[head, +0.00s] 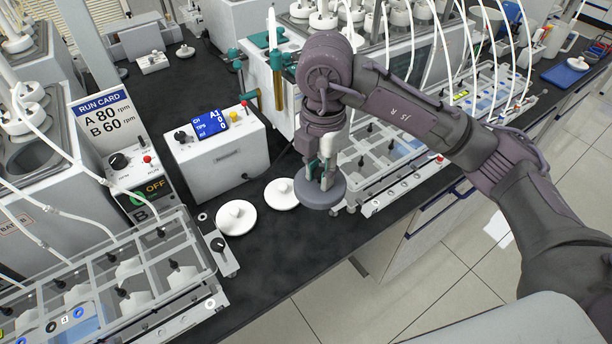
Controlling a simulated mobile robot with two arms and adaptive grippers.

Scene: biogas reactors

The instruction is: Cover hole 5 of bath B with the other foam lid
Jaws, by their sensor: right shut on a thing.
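A grey round foam lid (320,191) is in my right gripper (324,172), which is shut on it from above. The lid is roughly level, over or just above the dark bench near its front edge; I cannot tell whether it touches. The bath at the left (38,150) has a small label on its front that is hard to read, with white lids and tubes at its top. Another bath (408,60) stands behind my right arm, partly hidden by it. I cannot make out hole 5 on either bath. My left gripper is out of view.
Two white knobbed discs (236,218) lie on the bench left of the held lid. A white control box (216,150) stands behind them. Clear tray units with tubing stand at the left (110,275) and right (395,160). Bare bench (285,245) shows at the front.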

